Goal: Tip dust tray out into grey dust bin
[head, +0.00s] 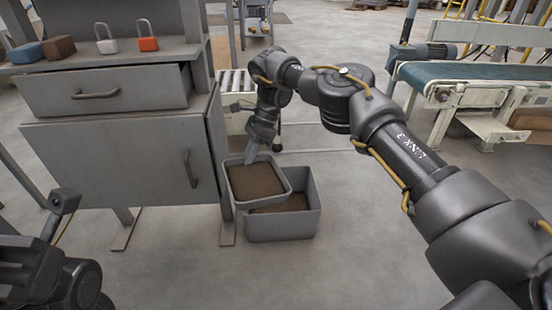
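The dust tray (264,200) is a shallow grey tray filled with brown dust, in the middle of the head view. My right gripper (251,156) reaches down to its far rim and appears closed on it. The tray is over the back left part of the grey dust bin (284,226) and looks close to level, with dust still lying in it. The bin stands on the floor, and brown material shows inside it; the tray hides part of its opening. My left arm shows at the lower left, its gripper (64,200) only partly visible, with finger state unclear.
A grey cabinet (120,165) with a slightly open drawer (108,90) stands close left of the tray and bin. Padlocks (147,43) and small blocks (58,48) are on its top. A conveyor (470,75) stands at the back right. The floor right of the bin is clear.

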